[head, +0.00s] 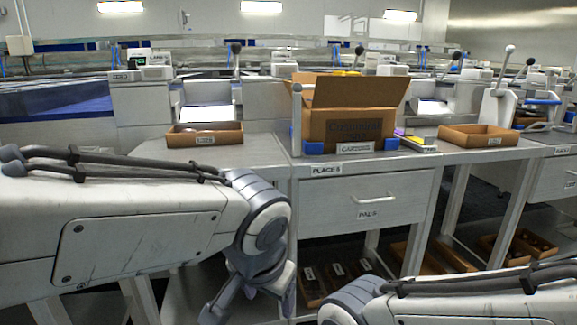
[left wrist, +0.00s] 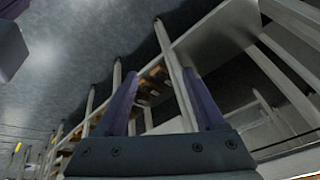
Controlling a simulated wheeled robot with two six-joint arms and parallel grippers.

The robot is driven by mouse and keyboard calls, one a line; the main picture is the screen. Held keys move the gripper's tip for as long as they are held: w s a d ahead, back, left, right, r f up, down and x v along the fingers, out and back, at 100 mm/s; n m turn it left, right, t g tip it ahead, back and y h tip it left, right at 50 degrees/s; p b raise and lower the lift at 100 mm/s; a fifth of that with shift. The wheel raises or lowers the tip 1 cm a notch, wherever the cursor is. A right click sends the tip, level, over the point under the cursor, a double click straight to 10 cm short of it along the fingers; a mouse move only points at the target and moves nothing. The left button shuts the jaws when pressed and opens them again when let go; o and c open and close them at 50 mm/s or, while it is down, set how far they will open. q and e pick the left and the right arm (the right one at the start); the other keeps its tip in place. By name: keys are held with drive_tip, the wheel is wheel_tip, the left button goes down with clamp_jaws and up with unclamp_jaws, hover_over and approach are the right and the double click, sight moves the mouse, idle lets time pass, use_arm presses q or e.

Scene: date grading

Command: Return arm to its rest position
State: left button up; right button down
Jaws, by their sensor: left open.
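My left arm (head: 150,230) comes in from the left, in front of the workbench. Its wrist bends down, and the left gripper (head: 250,306) hangs low in front of the bench, near the picture's bottom edge. In the left wrist view, the two fingers of the left gripper (left wrist: 162,95) stand apart with nothing between them. Part of my right arm (head: 450,298) shows at the bottom right, but its gripper is out of the picture.
The workbench (head: 250,158) has a drawer (head: 365,205) in its front. On top are a large open cardboard box (head: 350,125), a shallow tray (head: 205,135) at left and another tray (head: 480,135) at right. Low trays (head: 338,284) sit beneath the bench. Bench legs stand close to the left gripper.

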use_arm(q)
drive_tip(key=s+a+f+m+g+p, duration=0.2)
drive_tip(key=s+f+g, duration=0.45)
drive_tip(key=s, duration=0.85)
wheel_tip(320, 180, up, 36)
drive_tip(key=w+t+p, duration=0.1)
drive_tip(key=t+p, duration=0.1)
drive_tip(key=p, duration=3.5)
drive_tip(key=shift+d+r+h, duration=0.2)
drive_tip(key=shift+h, duration=0.1)
use_arm(e)
wheel_tip(320, 180, up, 40)
use_arm(q)
drive_tip(key=shift+c, duration=0.3)
use_arm(e)
drive_tip(key=c, duration=1.5)
unclamp_jaws()
drive_tip(key=shift+c, duration=0.2)
